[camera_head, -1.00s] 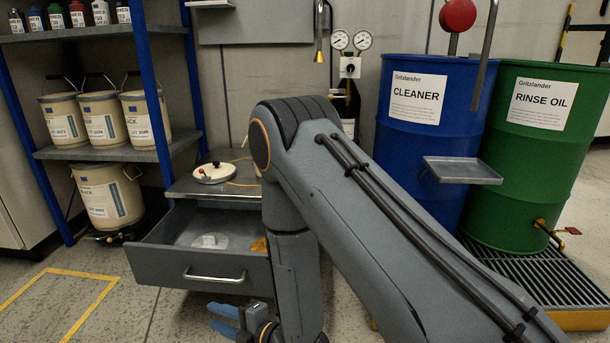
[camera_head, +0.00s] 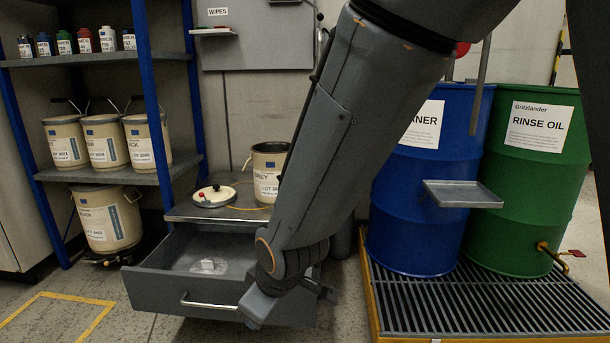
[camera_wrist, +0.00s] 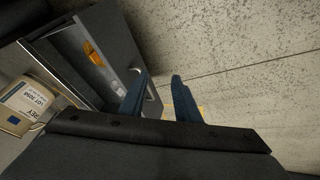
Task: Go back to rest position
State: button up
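My gripper (camera_wrist: 160,78) shows in the wrist view as two blue fingers set apart, with nothing between them. It is open and empty. Past the fingers are the open drawer's front with its handle and the speckled floor. In the head view my arm hangs down across the middle, and its wrist end is in front of the open grey drawer's (camera_head: 160,292) right part. The fingers cannot be made out there. The drawer holds a small clear or white item (camera_head: 208,265). An orange item (camera_wrist: 92,52) lies in it in the wrist view.
A blue drum (camera_head: 415,215) and a green drum (camera_head: 530,190) stand on a grated pallet (camera_head: 480,305) at right. A small tray (camera_head: 462,194) juts out before them. Shelves with buckets are at left.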

jog(key=s+d+r+m+g+h+p, duration=0.1)
jog(key=s+d+r+m+g, duration=0.25)
jog(key=s, duration=0.55)
jog(key=s+d+r+m+g, duration=0.1)
jog(key=s+d+r+m, duration=0.25)
jog(key=s+r, duration=0.35)
jog(key=s+d+r+m+h+p, duration=0.1)
jog(key=d+r+m+p, duration=0.4)
jog(key=d+r+p, duration=1.6)
notch_tip(320, 180, up, 3)
jog(key=h+p, duration=0.1)
jog(key=p, duration=1.1)
jog(key=shift+s+m, duration=0.25)
jog(key=shift+m, duration=0.05)
